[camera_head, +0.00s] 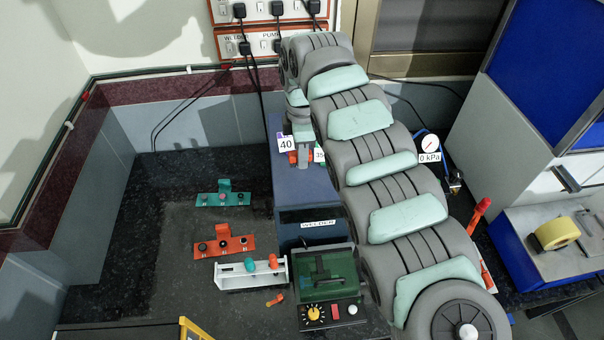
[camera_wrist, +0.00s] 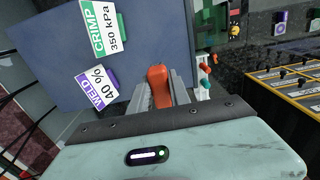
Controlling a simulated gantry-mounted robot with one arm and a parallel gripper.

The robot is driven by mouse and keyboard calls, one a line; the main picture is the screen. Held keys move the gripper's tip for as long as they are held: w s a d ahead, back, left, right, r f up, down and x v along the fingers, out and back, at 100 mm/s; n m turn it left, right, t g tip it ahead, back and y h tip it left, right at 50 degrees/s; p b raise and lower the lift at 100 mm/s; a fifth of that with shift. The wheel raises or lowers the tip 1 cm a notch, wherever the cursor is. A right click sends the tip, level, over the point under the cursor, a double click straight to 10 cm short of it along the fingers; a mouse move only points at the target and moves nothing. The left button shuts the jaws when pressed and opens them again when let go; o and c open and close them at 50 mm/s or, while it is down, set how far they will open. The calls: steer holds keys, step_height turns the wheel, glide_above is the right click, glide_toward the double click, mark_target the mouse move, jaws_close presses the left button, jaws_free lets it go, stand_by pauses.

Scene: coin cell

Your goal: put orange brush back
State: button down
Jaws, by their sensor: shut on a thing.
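My gripper (camera_wrist: 160,80) is shut on an orange handle, which looks like the orange brush (camera_wrist: 158,88). Its grey fingers stand on either side of it in the wrist view. The brush's lower end and bristles are hidden. In the head view my gripper (camera_head: 304,150) is over the blue welder box, with a bit of orange showing beside it. A white rack (camera_head: 238,281) stands left of the welder's front, with teal and orange tops in it; it also shows in the wrist view (camera_wrist: 202,82), right of my fingers.
The blue welder box (camera_head: 287,192) carries cards reading weld 40 % and crimp 350 kPa. A green-fronted unit (camera_head: 325,270) with knobs stands beside the rack. A teal stand (camera_head: 224,198) and an orange stand (camera_head: 222,245) are behind the rack. A small orange piece (camera_head: 275,300) lies in front.

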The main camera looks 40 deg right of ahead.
mark_target(302, 183)
step_height(302, 183, down, 8)
steer(key=shift+f+p, duration=0.1)
steer(key=shift+p, duration=0.2)
steer(key=shift+f, duration=0.15)
steer(key=c, duration=1.2)
jaws_free()
step_height(302, 183, up, 12)
steer(key=shift+r+b, duration=0.2)
steer(key=shift+b, duration=0.55)
